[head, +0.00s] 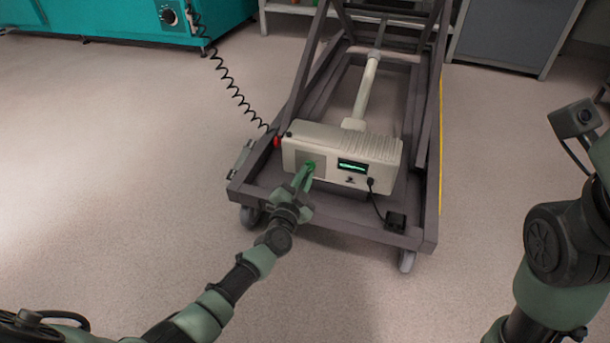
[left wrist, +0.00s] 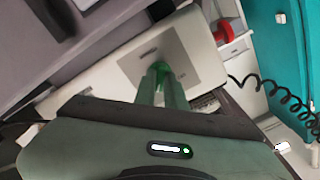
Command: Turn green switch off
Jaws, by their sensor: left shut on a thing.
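A beige control box (head: 372,147) sits on the lower frame of a grey wheeled cart. Its front has a grey panel with the green switch (head: 311,165), mostly covered by my fingers. My left gripper (head: 306,174) reaches the panel and is shut on the green switch. In the left wrist view the green-tinted fingers (left wrist: 160,72) meet the box's grey panel (left wrist: 184,62), hiding most of the switch. My right gripper is out of view; only part of my right arm shows at the right edge.
The cart frame (head: 420,190) surrounds the box. A red knob (head: 277,141) is at the box's left end, with a black coiled cable (head: 236,92) running to a teal cabinet (head: 100,20). A lit display (head: 352,166) is beside the switch. Floor left is clear.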

